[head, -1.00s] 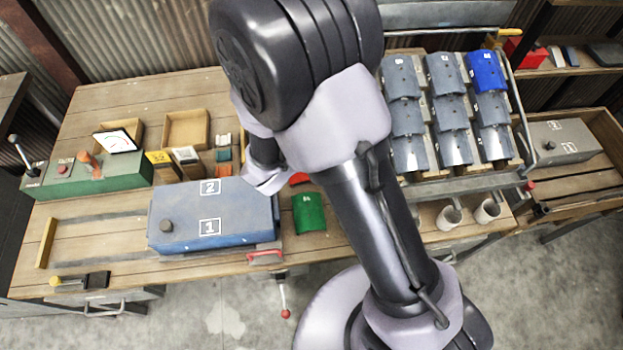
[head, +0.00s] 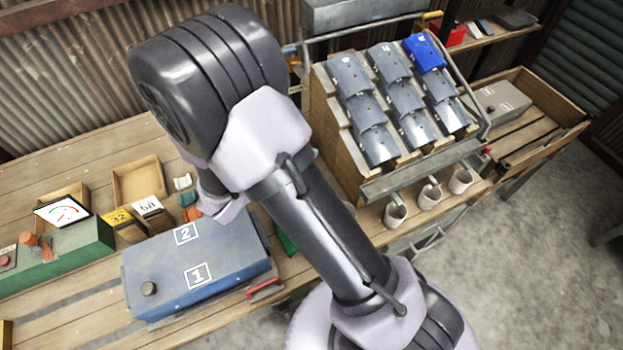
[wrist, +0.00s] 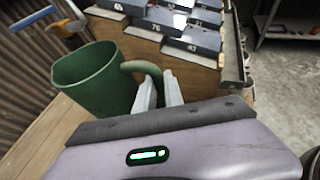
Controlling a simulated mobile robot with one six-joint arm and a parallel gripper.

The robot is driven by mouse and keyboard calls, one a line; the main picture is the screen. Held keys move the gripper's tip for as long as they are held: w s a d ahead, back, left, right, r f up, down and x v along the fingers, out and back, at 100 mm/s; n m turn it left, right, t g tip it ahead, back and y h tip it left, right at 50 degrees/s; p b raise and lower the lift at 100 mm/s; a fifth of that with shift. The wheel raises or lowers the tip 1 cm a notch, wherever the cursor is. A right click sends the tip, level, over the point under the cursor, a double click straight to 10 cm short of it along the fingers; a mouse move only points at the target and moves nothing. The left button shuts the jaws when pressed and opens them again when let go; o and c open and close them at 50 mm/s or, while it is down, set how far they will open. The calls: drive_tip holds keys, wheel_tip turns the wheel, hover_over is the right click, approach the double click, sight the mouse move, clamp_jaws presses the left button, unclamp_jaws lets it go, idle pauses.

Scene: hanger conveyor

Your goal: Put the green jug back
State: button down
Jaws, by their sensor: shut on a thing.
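The green jug (wrist: 85,80) is in the wrist view at the left, with its open mouth up and its handle (wrist: 140,67) to the right. My gripper (wrist: 160,90) is shut on the jug's handle. The jug looks slightly tilted in this view. In the head view my arm hides the jug, and the fingertips are not clearly seen.
A rack with several grey numbered blocks (head: 366,108) and one blue block (head: 424,54) stands right of my arm. Three pale cups (head: 430,196) hang below it. A blue box (head: 196,272) marked 1 and 2 and a wooden tray (head: 138,182) are at left.

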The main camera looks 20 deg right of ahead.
drive_tip(key=s+d+m+g+h+p, duration=0.1)
drive_tip(key=s+d+m+g, duration=0.15)
drive_tip(key=d, duration=0.25)
wheel_tip(320, 180, down, 16)
drive_tip(key=b, duration=0.8)
drive_tip(key=shift+w+r+b, duration=0.1)
drive_tip(key=shift+w+b, duration=0.05)
drive_tip(key=shift+b, duration=0.2)
drive_tip(key=shift+r, duration=0.2)
drive_tip(key=shift+f, duration=0.15)
drive_tip(key=c, duration=1.5)
unclamp_jaws()
drive_tip(key=shift+o, duration=0.3)
